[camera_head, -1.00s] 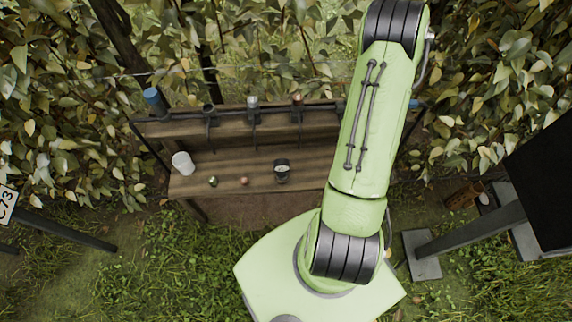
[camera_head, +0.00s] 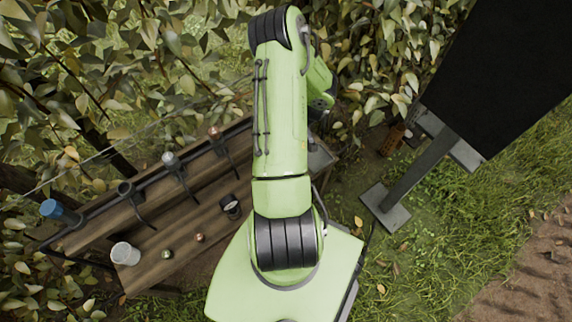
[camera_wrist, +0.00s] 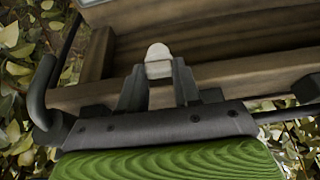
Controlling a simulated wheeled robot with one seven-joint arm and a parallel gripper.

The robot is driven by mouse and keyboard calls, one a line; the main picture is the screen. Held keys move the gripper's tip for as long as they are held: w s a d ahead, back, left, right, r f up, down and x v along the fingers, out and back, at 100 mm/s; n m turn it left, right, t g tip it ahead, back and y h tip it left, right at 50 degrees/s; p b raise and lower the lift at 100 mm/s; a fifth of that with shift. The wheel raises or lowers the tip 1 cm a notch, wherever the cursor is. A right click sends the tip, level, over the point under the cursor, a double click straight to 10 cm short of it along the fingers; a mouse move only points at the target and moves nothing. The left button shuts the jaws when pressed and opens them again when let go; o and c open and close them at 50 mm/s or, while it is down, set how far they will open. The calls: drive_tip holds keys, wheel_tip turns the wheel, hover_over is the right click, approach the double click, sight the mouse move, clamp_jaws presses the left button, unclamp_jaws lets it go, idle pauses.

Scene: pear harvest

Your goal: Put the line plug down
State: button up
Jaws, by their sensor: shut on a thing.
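The line plug (camera_wrist: 158,58) shows in the wrist view as a small pale, rounded piece standing up between the fingertips. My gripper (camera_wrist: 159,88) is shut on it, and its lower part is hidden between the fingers. Wooden boards of the bench (camera_wrist: 215,75) lie beyond the plug; I cannot tell whether the plug touches them. In the head view my green arm extends over the right end of the bench (camera_head: 190,222), and my gripper and the plug are hidden there.
A white cup (camera_head: 125,254), a dark round item (camera_head: 230,205) and small green (camera_head: 167,254) and reddish (camera_head: 200,238) items sit on the bench. A blue-capped piece (camera_head: 60,211) ends its rail. A black panel (camera_head: 505,75) on a post stands right. Grass lies between.

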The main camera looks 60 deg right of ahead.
wheel_tip(320, 180, down, 21)
drive_tip(key=b, duration=0.6)
drive_tip(key=shift+f, duration=0.15)
drive_tip(key=o, duration=0.5)
drive_tip(key=shift+f+b, duration=0.1)
drive_tip(key=shift+b, duration=0.2)
drive_tip(key=o, duration=0.5)
drive_tip(key=p+v, duration=0.4)
drive_tip(key=v, duration=0.8)
drive_tip(key=shift+r+p, duration=0.2)
drive_tip(key=shift+p, duration=0.2)
